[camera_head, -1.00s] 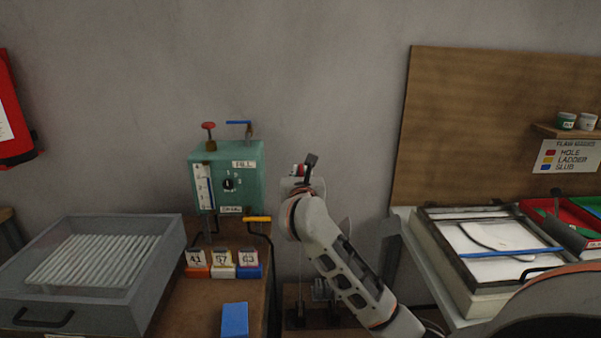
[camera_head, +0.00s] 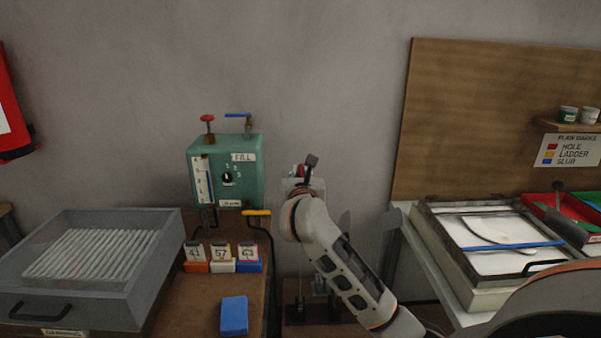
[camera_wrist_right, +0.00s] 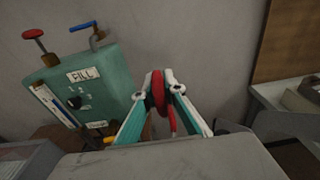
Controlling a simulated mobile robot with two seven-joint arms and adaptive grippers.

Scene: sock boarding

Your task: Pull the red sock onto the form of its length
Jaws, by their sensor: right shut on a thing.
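The red sock (camera_wrist_right: 158,92) is pinched between the fingertips of my right gripper (camera_wrist_right: 159,90) in the right wrist view. It is bunched at the tips, with a thin part hanging below. In the head view my right gripper (camera_head: 302,175) is high in front of the wall, right of the green box, and mostly hidden behind its own arm; only a speck of red shows there. Grey flat upright shapes (camera_head: 345,222), which look like forms, stand behind my right arm. Their lengths cannot be read. My left gripper is not in view.
The green fill box (camera_head: 228,172) with red and blue valves stands left of my right arm. Numbered blocks (camera_head: 222,266) and a blue block (camera_head: 234,316) lie on the brown table. A grey ribbed tray (camera_head: 150,290) is left; a white-topped light table (camera_head: 455,290) is right.

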